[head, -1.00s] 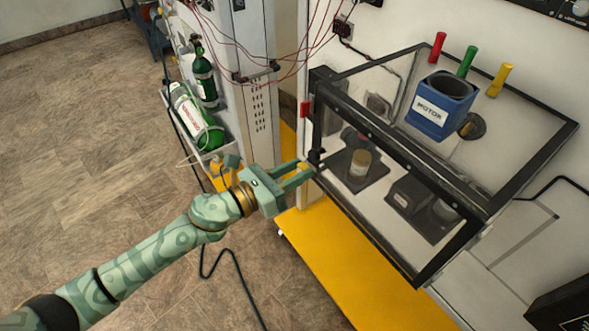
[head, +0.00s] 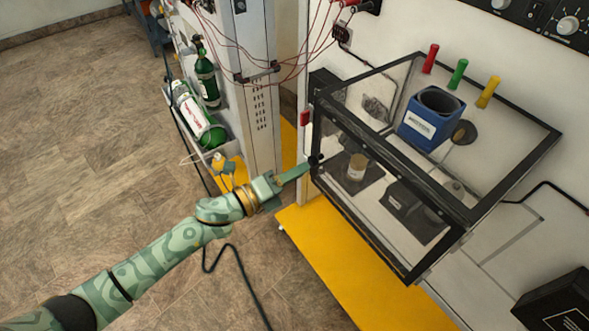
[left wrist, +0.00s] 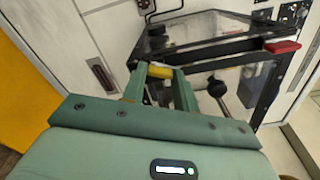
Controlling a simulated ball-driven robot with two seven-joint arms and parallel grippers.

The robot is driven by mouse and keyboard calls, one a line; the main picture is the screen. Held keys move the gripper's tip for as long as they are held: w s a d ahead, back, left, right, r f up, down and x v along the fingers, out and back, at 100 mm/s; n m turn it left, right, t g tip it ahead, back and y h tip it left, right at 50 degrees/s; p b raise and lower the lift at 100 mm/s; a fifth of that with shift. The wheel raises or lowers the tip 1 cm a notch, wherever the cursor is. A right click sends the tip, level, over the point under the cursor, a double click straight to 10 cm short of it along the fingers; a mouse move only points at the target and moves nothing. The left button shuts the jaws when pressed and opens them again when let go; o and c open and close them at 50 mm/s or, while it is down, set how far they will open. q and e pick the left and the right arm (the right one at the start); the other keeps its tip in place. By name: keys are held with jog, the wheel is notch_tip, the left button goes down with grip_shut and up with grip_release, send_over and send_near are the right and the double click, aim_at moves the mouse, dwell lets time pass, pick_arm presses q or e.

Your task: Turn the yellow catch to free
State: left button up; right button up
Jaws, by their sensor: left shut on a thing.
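The yellow catch (left wrist: 160,72) shows in the left wrist view, between the two green fingertips of my left gripper (head: 304,168), at the front frame of the clear box. My left gripper is shut on it. In the head view the fingers reach the box's left front corner and line up one behind the other, and the catch is hidden there. The clear box (head: 388,138) has a black frame. My right gripper is in neither view.
A red piece (head: 304,118) and a black knob (head: 316,158) sit at the box's left edge.

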pick_arm(q)
jog(key=n+p, duration=0.2)
jog(key=n, duration=0.3)
jog(key=shift+w, duration=0.1)
jog(key=shift+a, duration=0.1)
dwell(0.3)
jog(key=o, duration=1)
jog(key=shift+a, duration=0.1)
jog(key=b+v, duration=0.2)
jog(key=v, duration=1.4)
